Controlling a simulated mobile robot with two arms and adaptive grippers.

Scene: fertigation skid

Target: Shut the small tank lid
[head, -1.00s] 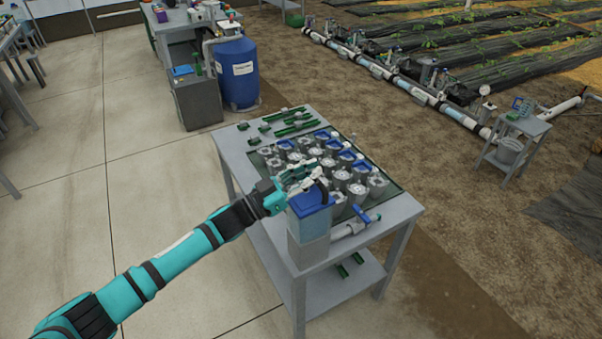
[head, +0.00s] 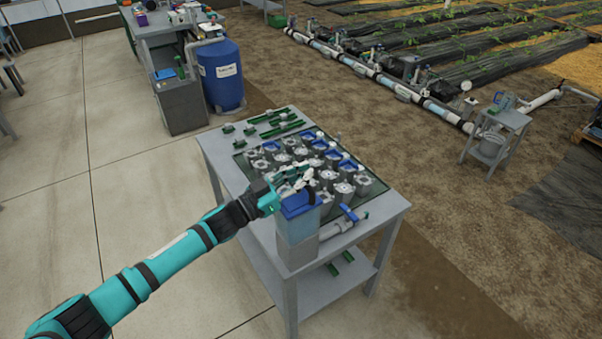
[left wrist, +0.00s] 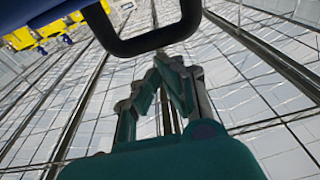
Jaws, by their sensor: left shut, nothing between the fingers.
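The right gripper is out of view.
A tray (head: 243,163) of grey canisters, some blue-topped, fills the table behind the tank. A pipe with a blue-handled valve (head: 349,213) lies right of the tank. Green parts (head: 275,122) lie at the far end. A blue barrel (head: 221,78) stands beyond.

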